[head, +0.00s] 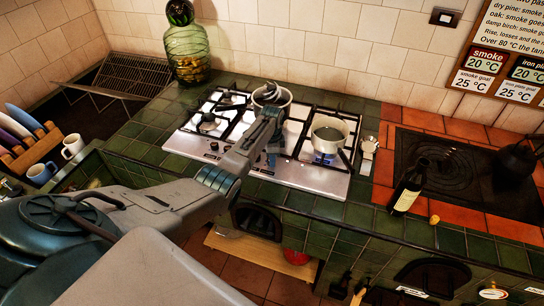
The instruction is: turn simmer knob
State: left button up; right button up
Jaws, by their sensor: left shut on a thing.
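The steel hob (330,185) is set in the green tiled counter. A pot (329,130) stands on its right burner, with a blue flame showing beneath. My left arm reaches in from the lower left. My left gripper (273,158) points down at the hob's front strip, left of the pot, and is shut on a knob there. Its wrist and fingers hide most of this knob, and its turn angle cannot be read. Another small knob (214,146) shows further left on the strip. My right gripper is not in view.
A second pot (271,95) stands on a back burner behind my wrist. A green glass jar (187,50) stands behind the hob. Two mugs (72,146) sit at left.

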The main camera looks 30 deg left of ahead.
pick_arm(q)
jog(key=m, duration=0.3)
jog(key=shift+r+m, duration=0.1)
jog(key=shift+m, duration=0.3)
jog(key=m, duration=0.3)
jog(key=shift+m, duration=0.3)
jog(key=m, duration=0.3)
jog(key=shift+m, duration=0.3)
jog(key=shift+s+m, duration=0.1)
jog(key=shift+m, duration=1.8)
jog(key=shift+a, duration=0.1)
jog(key=o, duration=0.9)
jog(key=shift+o, duration=0.4)
